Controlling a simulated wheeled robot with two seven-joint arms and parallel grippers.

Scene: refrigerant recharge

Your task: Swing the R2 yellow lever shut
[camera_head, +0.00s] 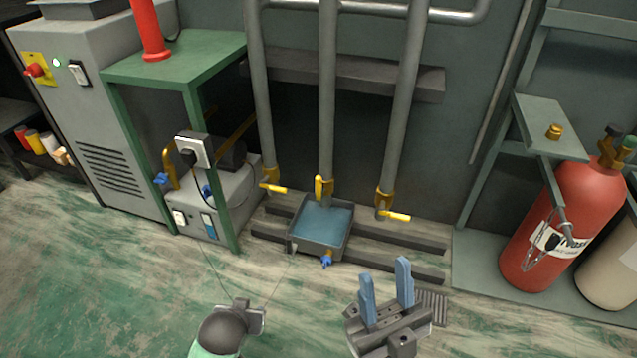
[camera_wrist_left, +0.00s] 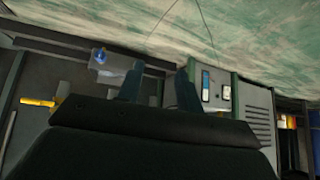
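Three grey pipes come down the wall, each ending in a brass valve with a yellow lever. No R2 label is readable. The left lever (camera_head: 276,189) and the right lever (camera_head: 397,217) lie across their pipes. The middle lever (camera_head: 319,187) stands upright along its pipe. My right gripper (camera_head: 386,284) is open and empty, in front of and below the right lever, touching none. My left arm's end shows at the bottom, its fingers not clear there. In the left wrist view, my left gripper (camera_wrist_left: 159,88) has its fingers apart with nothing seen between them.
A blue-filled tray (camera_head: 293,240) with a blue tap (camera_head: 326,262) sits below the middle pipe on dark rails. A green-framed table (camera_head: 180,56) and a grey machine stand left. A red cylinder (camera_head: 563,205) stands right.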

